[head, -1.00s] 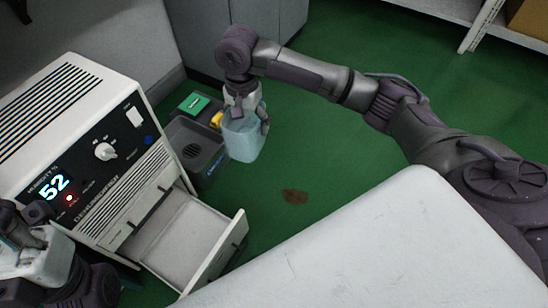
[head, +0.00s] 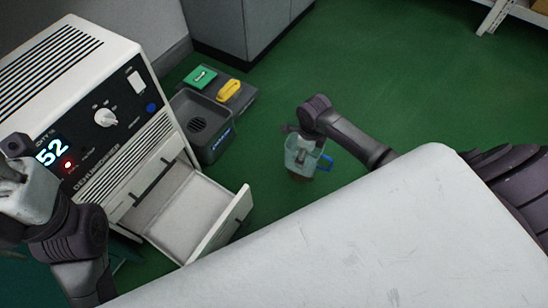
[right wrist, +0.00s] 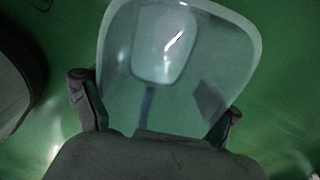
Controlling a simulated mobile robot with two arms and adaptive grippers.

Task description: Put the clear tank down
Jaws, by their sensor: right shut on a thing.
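The white dehumidifier (head: 85,85) reads 52 with a red light lit. Its drawer (head: 190,215) is open. A dark floor drain basin (head: 205,125) stands beside it, with a green and a yellow item behind. A white surface (head: 350,240) fills the front.

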